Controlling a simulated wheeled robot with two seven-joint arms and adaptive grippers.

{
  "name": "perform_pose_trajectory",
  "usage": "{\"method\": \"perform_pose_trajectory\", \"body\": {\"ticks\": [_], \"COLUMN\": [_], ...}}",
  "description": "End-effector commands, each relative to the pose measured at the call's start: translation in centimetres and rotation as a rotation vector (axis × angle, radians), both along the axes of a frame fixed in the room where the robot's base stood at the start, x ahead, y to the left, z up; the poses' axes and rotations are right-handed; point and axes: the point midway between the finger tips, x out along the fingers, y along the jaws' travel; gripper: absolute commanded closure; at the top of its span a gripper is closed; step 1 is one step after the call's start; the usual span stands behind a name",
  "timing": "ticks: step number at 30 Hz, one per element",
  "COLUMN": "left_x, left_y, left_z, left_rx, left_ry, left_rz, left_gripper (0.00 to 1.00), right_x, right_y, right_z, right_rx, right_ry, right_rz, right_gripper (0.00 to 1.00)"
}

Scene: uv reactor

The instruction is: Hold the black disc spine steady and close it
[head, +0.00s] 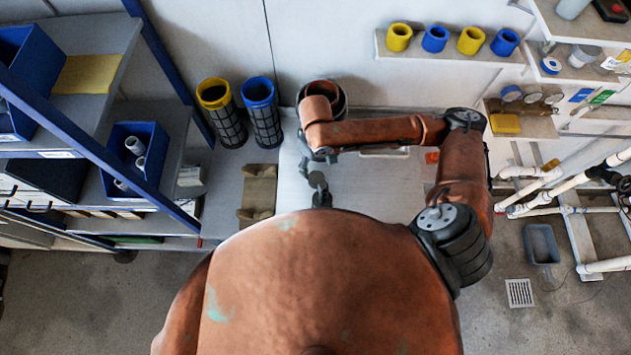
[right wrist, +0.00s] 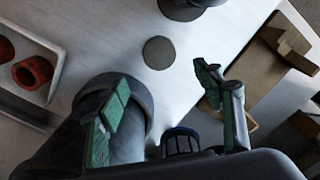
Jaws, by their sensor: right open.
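My right gripper (head: 316,180) is over the pale bench in the head view, partly hidden by my own body. In the right wrist view its two green-padded fingers (right wrist: 165,80) stand wide apart with nothing held between them. A dark round piece (right wrist: 185,8) is cut off at the top edge there, beyond the fingertips; I cannot tell if it is the black disc spine. A flat grey disc (right wrist: 158,52) lies on the bench near it. A large dark cylinder (right wrist: 135,140) is behind the left finger. My left gripper is not in view.
Yellow-topped (head: 213,95) and blue-topped (head: 260,100) mesh cylinders stand at the back left, beside a dark open cylinder (head: 342,105). A tan cradle block (head: 258,188) lies on the bench's left. A tray (right wrist: 55,60) holds red rings. Shelves (head: 85,55) flank the left.

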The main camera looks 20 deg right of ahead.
Motion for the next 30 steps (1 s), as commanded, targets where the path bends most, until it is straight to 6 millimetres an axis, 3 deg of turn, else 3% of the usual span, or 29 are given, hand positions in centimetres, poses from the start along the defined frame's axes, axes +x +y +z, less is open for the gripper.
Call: {"method": "perform_pose_trajectory", "body": {"ticks": [1,3,17,24,30], "left_x": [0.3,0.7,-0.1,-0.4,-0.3], "left_y": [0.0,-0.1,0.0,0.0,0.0], "left_z": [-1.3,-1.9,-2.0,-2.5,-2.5], "left_rx": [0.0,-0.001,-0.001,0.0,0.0], "left_ry": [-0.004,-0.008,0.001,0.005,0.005], "left_rz": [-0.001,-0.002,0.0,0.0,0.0], "left_gripper": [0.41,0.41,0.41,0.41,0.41], "right_x": [0.0,0.0,0.0,0.0,0.1], "right_y": [0.0,0.0,0.0,0.0,0.0], "right_z": [-1.5,-2.2,-2.4,-4.7,-4.9], "right_rx": [0.0,0.0,0.0,-0.001,0.0], "right_ry": [0.003,0.005,0.005,0.007,0.004], "right_rz": [0.0,0.0,0.0,-0.001,-0.001], "right_gripper": [0.39,0.39,0.39,0.39,0.39]}}
